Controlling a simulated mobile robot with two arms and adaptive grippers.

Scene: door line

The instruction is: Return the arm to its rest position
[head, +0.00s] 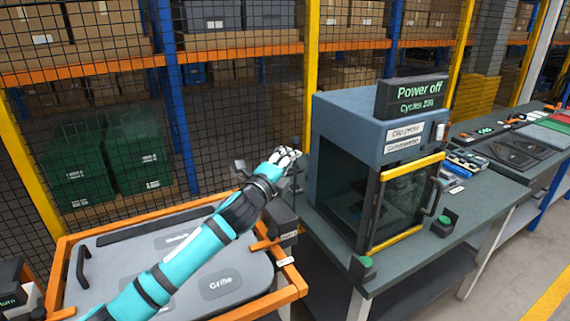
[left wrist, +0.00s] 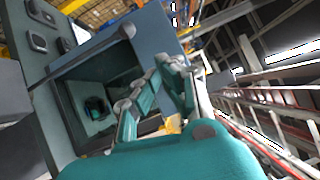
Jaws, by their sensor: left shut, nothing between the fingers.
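My left arm (head: 205,245), teal with black bands, reaches in from the bottom left of the head view. It stretches over the grey tray toward the blue-grey machine. My left gripper (head: 287,157) is shut and empty, in the air just left of the machine and apart from it. In the left wrist view the gripper's teal and grey fingers (left wrist: 155,88) stand in front of a blue-grey housing with a dark opening (left wrist: 95,95). My right gripper is not in view.
The machine (head: 345,150) stands on a dark bench (head: 480,215) under a "Power off" sign (head: 412,97). Its front door (head: 405,205) has yellow edges and a black handle. Green buttons (head: 445,220) sit beside it. An orange-rimmed tray (head: 60,255) lies under my arm. Mesh fencing stands behind.

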